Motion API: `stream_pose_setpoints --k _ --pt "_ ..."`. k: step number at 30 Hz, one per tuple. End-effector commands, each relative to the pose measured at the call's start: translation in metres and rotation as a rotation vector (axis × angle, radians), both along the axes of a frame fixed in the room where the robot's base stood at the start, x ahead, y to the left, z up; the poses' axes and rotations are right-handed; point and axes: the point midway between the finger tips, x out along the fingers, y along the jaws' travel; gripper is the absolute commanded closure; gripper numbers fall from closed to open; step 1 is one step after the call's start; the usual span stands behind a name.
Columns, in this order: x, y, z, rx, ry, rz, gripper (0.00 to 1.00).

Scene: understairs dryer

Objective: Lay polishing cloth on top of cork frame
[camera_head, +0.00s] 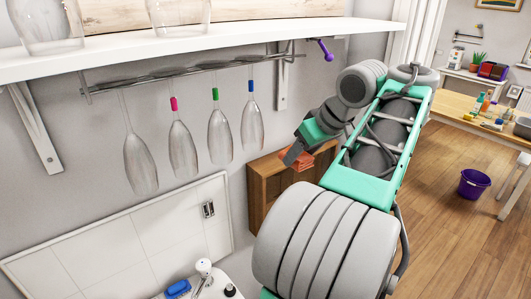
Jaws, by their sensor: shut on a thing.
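An orange-red folded cloth (301,161), which I take as the polishing cloth, shows at the tip of my gripper (291,156), just above a brown wooden cabinet (262,195). My gripper points down and left and is shut on the cloth. My arm hides part of the cloth and of the cabinet, and I cannot tell whether the cloth touches the cabinet top. I cannot make out a cork frame for certain in this view.
Several glasses (183,150) hang upside down from a metal rack (190,69) under a white shelf (210,50), left of my arm. A purple bucket (474,183) stands on open wooden floor at right, near a table (460,106).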

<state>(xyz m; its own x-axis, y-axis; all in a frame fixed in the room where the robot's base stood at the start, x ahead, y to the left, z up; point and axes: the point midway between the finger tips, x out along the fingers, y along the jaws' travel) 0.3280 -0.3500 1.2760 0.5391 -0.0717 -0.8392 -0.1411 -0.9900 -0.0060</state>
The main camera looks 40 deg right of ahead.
Motion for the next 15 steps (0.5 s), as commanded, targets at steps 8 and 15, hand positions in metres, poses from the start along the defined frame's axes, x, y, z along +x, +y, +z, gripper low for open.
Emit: stream_pose_setpoints --k 8,15 --pt "0.038 0.002 -0.025 -0.003 0.009 0.039 0.77" --pt "0.091 -0.003 -0.049 -0.005 0.008 0.041 0.77"
